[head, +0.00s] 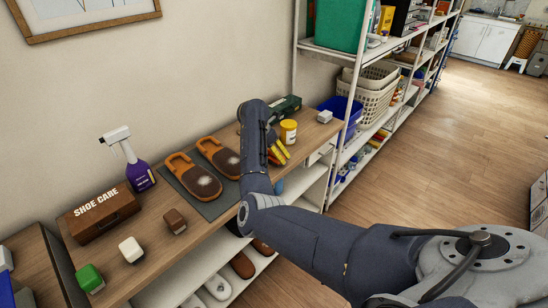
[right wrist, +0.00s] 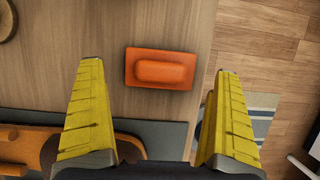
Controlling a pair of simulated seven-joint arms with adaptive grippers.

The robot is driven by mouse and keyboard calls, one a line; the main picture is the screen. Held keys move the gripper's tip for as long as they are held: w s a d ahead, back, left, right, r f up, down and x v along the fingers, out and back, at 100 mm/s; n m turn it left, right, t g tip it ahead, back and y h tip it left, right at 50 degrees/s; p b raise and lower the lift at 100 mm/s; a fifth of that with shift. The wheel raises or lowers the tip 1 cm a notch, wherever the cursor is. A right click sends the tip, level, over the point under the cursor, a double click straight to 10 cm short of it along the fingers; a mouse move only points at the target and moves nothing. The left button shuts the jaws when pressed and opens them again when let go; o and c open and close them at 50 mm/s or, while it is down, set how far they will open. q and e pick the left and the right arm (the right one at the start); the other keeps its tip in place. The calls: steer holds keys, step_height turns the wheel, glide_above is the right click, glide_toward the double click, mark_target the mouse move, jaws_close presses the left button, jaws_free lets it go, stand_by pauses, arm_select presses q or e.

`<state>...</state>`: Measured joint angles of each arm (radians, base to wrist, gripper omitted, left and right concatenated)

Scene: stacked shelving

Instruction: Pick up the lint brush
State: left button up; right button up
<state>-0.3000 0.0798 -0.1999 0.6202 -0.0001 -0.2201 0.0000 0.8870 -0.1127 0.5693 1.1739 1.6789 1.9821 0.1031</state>
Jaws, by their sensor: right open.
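An orange-red block with a rounded raised grip (right wrist: 160,69), which looks like the lint brush, lies on the wooden table top (right wrist: 150,20). In the right wrist view it sits ahead of and between my open yellow fingers, not touching them. My right gripper (right wrist: 152,110) is open and empty; in the head view its yellow fingers (head: 278,154) show beside the dark arm, above the table's right part. I cannot make out the orange-red block in the head view, where the arm covers that area. My left gripper is not in view.
Orange-and-brown sandals (head: 205,183) lie on a grey mat (head: 205,208) left of the arm. A yellow-labelled jar (head: 288,132) and a dark green box (head: 287,106) stand behind the gripper. A spray bottle (head: 138,172), shoe care box (head: 102,216) and small brown, white and green blocks are further left.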

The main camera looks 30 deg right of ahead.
steer(key=shift+x, duration=1.55)
steer(key=shift+r, duration=0.1)
steer(key=c, duration=1.1)
steer(key=shift+r, duration=0.1)
steer(key=shift+c, duration=0.2)
step_height(320, 180, up, 20)
